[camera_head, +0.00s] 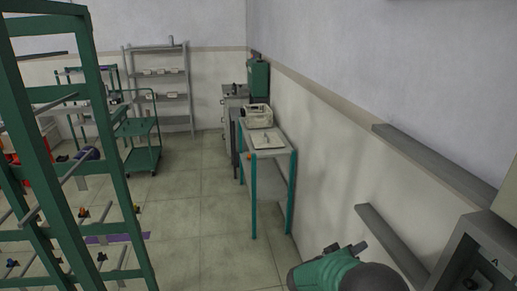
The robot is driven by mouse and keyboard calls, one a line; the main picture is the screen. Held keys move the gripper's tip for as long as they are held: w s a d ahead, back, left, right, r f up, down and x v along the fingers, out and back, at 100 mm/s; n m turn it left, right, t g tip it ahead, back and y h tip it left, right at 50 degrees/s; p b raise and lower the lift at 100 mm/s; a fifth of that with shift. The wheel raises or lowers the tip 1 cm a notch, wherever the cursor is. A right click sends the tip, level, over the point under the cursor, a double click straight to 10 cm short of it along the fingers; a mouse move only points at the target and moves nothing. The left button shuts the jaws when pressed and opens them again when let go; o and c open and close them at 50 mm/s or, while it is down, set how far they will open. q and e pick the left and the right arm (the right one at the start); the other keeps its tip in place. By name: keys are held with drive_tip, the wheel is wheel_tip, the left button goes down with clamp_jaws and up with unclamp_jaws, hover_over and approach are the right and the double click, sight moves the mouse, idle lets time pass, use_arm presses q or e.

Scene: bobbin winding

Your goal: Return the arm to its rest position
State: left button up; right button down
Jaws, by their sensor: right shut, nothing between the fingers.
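My right arm comes in at the bottom right of the head view, with a green link and a dark grey rounded joint. My right gripper (345,250) shows as a small dark grey piece above the green link, close to the wall in the picture. It is shut and holds nothing. My left arm and left gripper do not show in the head view.
A green rack (122,185) with bars stands close at the left. A table with teal legs (253,205) stands against the right wall, carrying a beige machine (258,116). Wall ledges (435,165) and a grey cabinet (465,265) are at the right. Open floor (200,215) lies between.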

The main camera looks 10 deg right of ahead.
drive_tip(key=w+a+n+t+y, duration=0.15)
drive_tip(key=a+t+y, duration=0.25)
drive_tip(key=a+y, duration=0.55)
drive_tip(key=s+a+f+g+y, duration=0.2)
drive_tip(key=s+a+f+y, duration=0.15)
drive_tip(key=s+a, duration=0.2)
drive_tip(key=s+f+g, duration=0.2)
drive_tip(key=s+g, duration=0.1)
drive_tip(key=s, duration=0.8)
drive_tip(key=s+a+f+g+y, duration=0.1)
drive_tip(key=s+f+g, duration=0.2)
drive_tip(key=s, duration=0.9)
drive_tip(key=shift+a+f+m+g, duration=0.15)
drive_tip(key=shift+a+m+g, duration=0.2)
drive_tip(key=shift+g, duration=0.15)
drive_tip(key=shift+d, duration=0.1)
drive_tip(key=shift+d, duration=0.15)
